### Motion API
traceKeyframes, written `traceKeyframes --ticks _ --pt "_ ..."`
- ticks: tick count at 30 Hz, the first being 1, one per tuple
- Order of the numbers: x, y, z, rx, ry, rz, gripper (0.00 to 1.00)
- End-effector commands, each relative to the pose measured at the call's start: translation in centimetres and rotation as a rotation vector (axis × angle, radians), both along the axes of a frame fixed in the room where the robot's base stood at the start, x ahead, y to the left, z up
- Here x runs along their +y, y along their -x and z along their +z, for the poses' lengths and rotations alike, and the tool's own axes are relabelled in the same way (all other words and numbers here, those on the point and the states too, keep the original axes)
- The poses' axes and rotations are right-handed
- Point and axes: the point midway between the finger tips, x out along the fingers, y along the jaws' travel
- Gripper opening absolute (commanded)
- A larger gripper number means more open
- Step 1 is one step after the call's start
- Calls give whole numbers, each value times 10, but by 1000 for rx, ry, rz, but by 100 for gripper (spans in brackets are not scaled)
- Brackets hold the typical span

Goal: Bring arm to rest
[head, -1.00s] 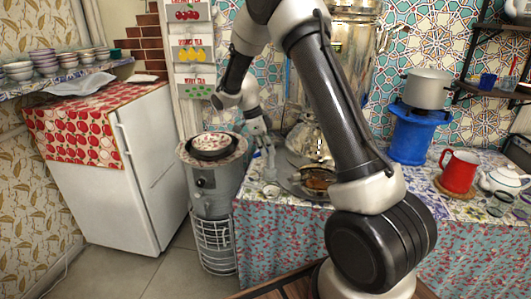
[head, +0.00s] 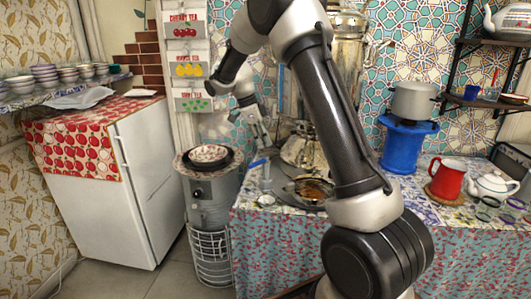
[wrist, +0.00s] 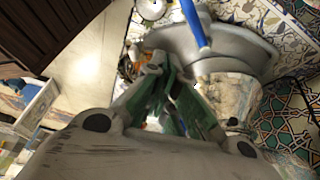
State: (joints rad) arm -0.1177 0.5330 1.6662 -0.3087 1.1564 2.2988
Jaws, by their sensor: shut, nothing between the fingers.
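My gripper (head: 262,137) hangs on the bent arm above the left end of the cloth-covered table (head: 275,243). It is shut and empty, and points downward. In the wrist view, the green-padded fingers of my gripper (wrist: 160,70) are close together, with a grey round dish (wrist: 240,50) and a blue handle (wrist: 195,22) beyond them. The blue handle also shows just below the fingers in the head view (head: 258,162). Whether the fingers touch it cannot be told. My upper arm hides part of the samovar (head: 348,50) and the table's middle.
A grey stove (head: 212,195) with a patterned bowl (head: 208,154) on top stands left of the table. A white fridge (head: 150,170) is further left. A red mug (head: 447,178), white teapot (head: 493,185) and blue burner with a pot (head: 403,148) stand at the right.

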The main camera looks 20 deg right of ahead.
Motion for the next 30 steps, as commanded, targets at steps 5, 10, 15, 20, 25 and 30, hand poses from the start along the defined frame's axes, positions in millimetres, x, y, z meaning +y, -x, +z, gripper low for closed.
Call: traceKeyframes --ticks 5,10,15,20,25,30 --pt "1 -3 10 1 -1 1 0" --pt "2 -3 11 13 -7 38 0" --pt "5 -2 5 104 -73 356 0" --pt "11 42 -16 282 -220 860 0" --pt "11 120 21 328 -346 1409 0" --pt "9 202 59 281 -350 1814 0"
